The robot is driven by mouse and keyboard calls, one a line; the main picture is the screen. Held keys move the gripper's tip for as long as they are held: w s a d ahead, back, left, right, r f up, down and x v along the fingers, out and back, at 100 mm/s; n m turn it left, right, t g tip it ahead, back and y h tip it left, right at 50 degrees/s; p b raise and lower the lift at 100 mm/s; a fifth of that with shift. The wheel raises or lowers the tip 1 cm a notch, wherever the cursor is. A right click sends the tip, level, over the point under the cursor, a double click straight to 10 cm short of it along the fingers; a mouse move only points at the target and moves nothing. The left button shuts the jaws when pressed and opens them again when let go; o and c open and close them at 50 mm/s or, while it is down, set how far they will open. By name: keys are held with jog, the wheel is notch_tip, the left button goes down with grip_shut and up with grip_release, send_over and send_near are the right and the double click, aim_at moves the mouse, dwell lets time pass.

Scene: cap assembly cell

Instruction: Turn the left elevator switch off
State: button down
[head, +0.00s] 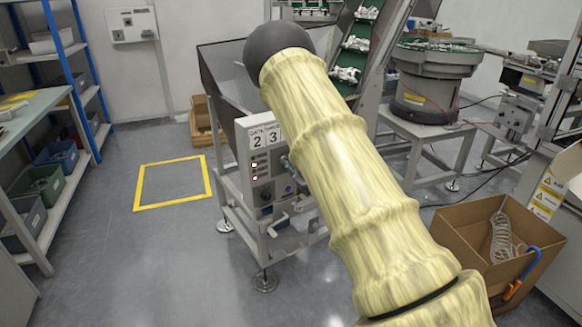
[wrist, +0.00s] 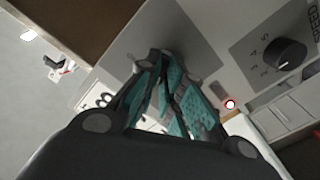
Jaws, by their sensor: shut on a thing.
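The elevator's control panel (head: 262,150) is on the front of the grey machine at the middle of the head view. It carries the numbers 2 and 3, small lit lamps and a dark round knob (head: 266,196). In the wrist view, my gripper (wrist: 168,66) has its teal-padded fingers close together, tips at the panel face over a dark plate (wrist: 188,35). The fingers are shut on a small part there, which appears to be the left elevator switch. The fingertips hide most of it, so its position cannot be told.
A cardboard box (head: 480,235) with a coiled hose stands right of my arm. The floor around the yellow square (head: 172,183) is clear. A shelf (head: 70,70) stands left.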

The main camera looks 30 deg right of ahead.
jog(key=shift+f+n+b, duration=0.1)
jog(key=shift+n+b, duration=0.3)
jog(key=shift+n, duration=1.2)
jog(key=c, duration=1.6)
grip_release()
jog(key=shift+o, duration=0.2)
jog(key=s, duration=1.2)
